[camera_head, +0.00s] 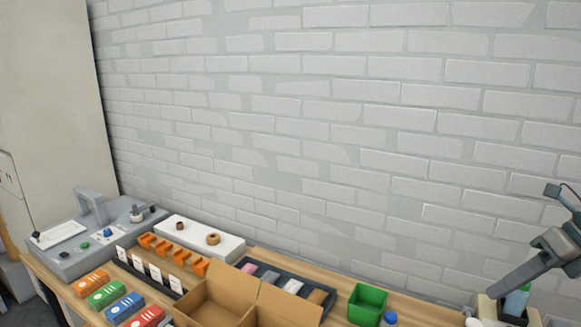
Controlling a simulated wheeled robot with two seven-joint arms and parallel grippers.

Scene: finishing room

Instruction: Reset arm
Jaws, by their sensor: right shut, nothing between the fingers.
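My right gripper (494,292) shows at the right edge, with its dark grey fingers pointing down and to the left. It is shut and holds nothing. It is in front of the white brick wall, close to the right end of the bench, where a bottle (517,301) with a blue-green body stands in a box. Whether it touches the things behind it cannot be told from this view. My left gripper is out of view.
The wooden bench (406,301) carries a grey control panel (75,262), a white block (199,239), orange holders, several coloured boxes, an open cardboard box (216,302), a dark tray and a green bin (367,304). A blue cap (390,317) lies beside the bin.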

